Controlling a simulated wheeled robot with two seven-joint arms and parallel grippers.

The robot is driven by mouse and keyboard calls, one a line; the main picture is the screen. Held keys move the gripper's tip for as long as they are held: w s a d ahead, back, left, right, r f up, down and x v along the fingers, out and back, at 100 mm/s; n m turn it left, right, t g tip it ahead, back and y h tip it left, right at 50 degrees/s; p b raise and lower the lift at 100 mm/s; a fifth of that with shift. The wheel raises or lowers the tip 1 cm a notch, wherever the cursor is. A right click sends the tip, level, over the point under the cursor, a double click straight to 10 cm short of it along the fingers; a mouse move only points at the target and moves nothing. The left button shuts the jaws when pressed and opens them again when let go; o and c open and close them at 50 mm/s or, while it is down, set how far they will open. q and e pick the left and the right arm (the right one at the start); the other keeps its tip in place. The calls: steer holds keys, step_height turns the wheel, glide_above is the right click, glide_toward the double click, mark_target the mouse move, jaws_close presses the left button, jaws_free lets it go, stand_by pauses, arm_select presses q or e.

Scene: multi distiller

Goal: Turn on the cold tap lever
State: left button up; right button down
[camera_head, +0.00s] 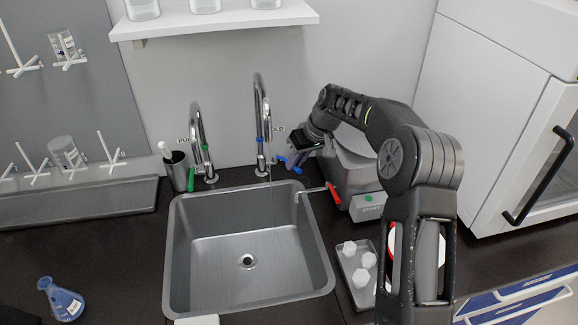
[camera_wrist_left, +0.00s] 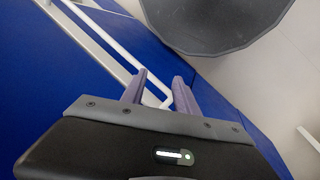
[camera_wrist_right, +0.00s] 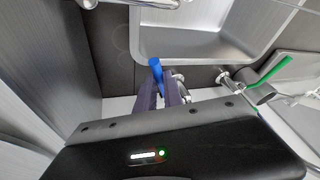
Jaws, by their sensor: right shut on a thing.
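The cold tap (camera_head: 262,120) is a tall curved metal spout with a blue band, at the back of the sink (camera_head: 180,245). Its blue lever (camera_head: 290,166) points right, towards my right gripper (camera_head: 298,152). In the right wrist view the blue lever (camera_wrist_right: 156,72) is between the fingertips of my right gripper (camera_wrist_right: 160,90), which is shut on it. A thin pale line, like water, runs down from the spout into the sink. My left gripper (camera_wrist_left: 158,82) is open, with a gap between its fingers; it is out of the head view.
A second tap (camera_head: 203,140) with a green lever (camera_head: 191,178) stands left of the cold tap. A grey device (camera_head: 352,165) with a red-tipped tube is right of the sink. A tray of white pieces (camera_head: 357,275) and a blue flask (camera_head: 62,300) stand on the counter.

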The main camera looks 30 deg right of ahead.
steer(key=c, duration=1.5)
jaws_free()
steer(key=shift+d, duration=0.1)
steer(key=shift+b+v, duration=0.65)
steer(key=shift+v, duration=3.25)
